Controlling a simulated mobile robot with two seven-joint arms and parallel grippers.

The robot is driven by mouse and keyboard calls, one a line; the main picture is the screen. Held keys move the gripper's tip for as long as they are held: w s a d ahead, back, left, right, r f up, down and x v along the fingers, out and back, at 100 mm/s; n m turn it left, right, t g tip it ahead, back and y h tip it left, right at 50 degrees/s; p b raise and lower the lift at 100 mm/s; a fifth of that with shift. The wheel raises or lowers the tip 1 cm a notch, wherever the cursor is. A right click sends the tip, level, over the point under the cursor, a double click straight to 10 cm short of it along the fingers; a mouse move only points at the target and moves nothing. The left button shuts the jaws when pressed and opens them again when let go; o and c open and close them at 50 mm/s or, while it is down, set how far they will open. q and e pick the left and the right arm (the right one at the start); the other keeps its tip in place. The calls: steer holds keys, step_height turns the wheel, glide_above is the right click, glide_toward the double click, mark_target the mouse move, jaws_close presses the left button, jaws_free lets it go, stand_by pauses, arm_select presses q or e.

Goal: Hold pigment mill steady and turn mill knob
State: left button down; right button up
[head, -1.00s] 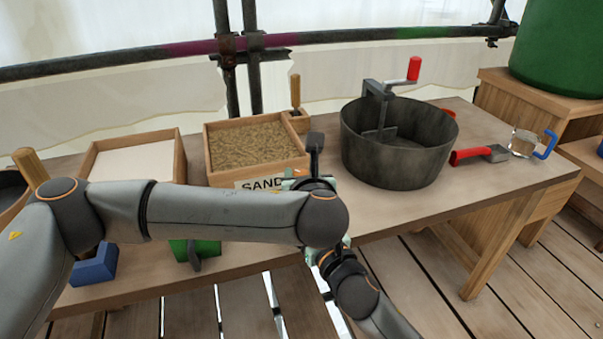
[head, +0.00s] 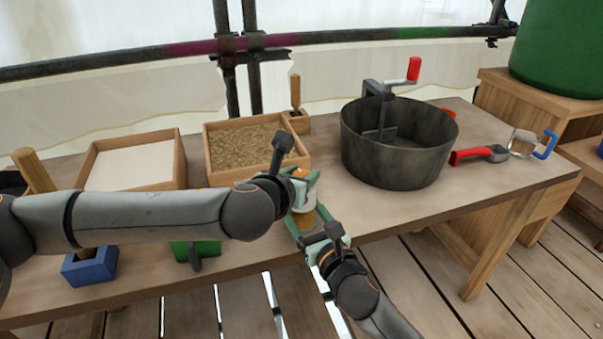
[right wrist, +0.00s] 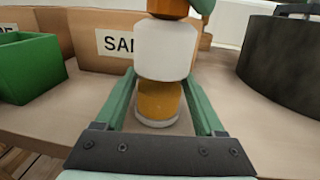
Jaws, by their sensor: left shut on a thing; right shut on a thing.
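The pigment mill (right wrist: 166,52) stands upright at the table's front edge, with a white upper body, an amber lower part and a pale base. In the head view the mill (head: 306,222) shows partly between my grippers. The orange mill knob (right wrist: 168,8) is on top, cut off by the picture's upper edge. My right gripper (right wrist: 158,98) is shut around the amber lower part, one green finger on each side. My left gripper (head: 302,180) comes from above and is shut on the knob (head: 299,172); one fingertip shows beside the knob in the right wrist view.
The wooden sand box (head: 205,160) stands just behind the mill. A large grey pot (head: 390,165) with a red-handled crank stands to the right. A green box (head: 205,248) and a blue block (head: 90,268) are at the left front. The table (head: 440,205) is clear at front right.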

arm_select(q)
steer(key=shift+m+h, duration=0.5)
steer(key=shift+c, duration=2.2)
jaws_free()
steer(key=v, duration=1.2)
steer(key=shift+a+r, duration=0.1)
steer(key=shift+r, duration=0.05)
arm_select(e)
steer(key=o, duration=1.5)
